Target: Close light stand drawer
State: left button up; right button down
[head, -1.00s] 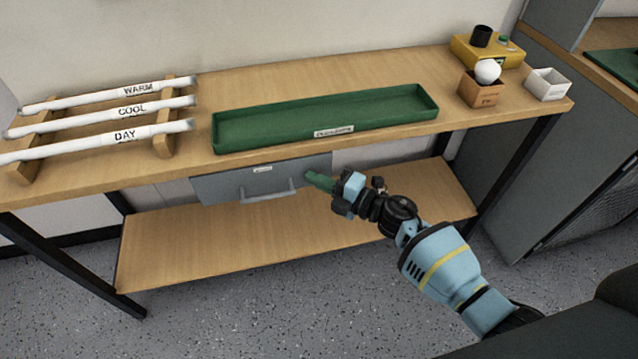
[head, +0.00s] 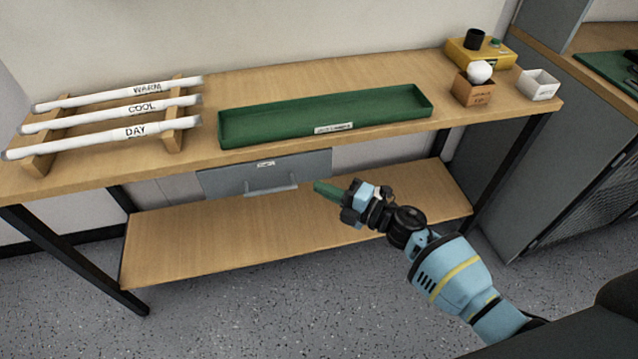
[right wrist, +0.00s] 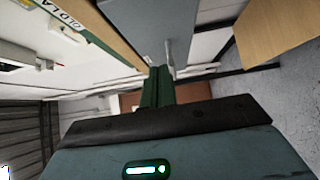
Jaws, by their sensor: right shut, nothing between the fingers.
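The light stand drawer (head: 222,182) is a grey front with a small label, set just under the tabletop's front edge. Its bar handle (head: 271,189) is at the lower middle of the front. The drawer front sits close to the table edge, and I see no open interior. My right gripper (head: 317,187), with green fingers, is shut and empty, just right of the handle and apart from the front. In the right wrist view its fingers (right wrist: 158,88) point toward the grey drawer (right wrist: 148,22) and its handle (right wrist: 169,62). My left gripper is not in view.
The wooden workbench (head: 330,77) carries a rack of white tubes (head: 110,118), a long green tray (head: 330,128), an orange box with a bulb (head: 474,92), a white box (head: 539,85) and a yellow device (head: 480,52). The lower shelf (head: 210,245) is clear.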

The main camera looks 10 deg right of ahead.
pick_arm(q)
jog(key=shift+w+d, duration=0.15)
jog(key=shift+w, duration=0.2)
pick_arm(e)
jog(key=v, duration=0.8)
jog(key=shift+d+f, duration=0.25)
jog(key=shift+d, duration=0.2)
jog(key=shift+s, duration=0.15)
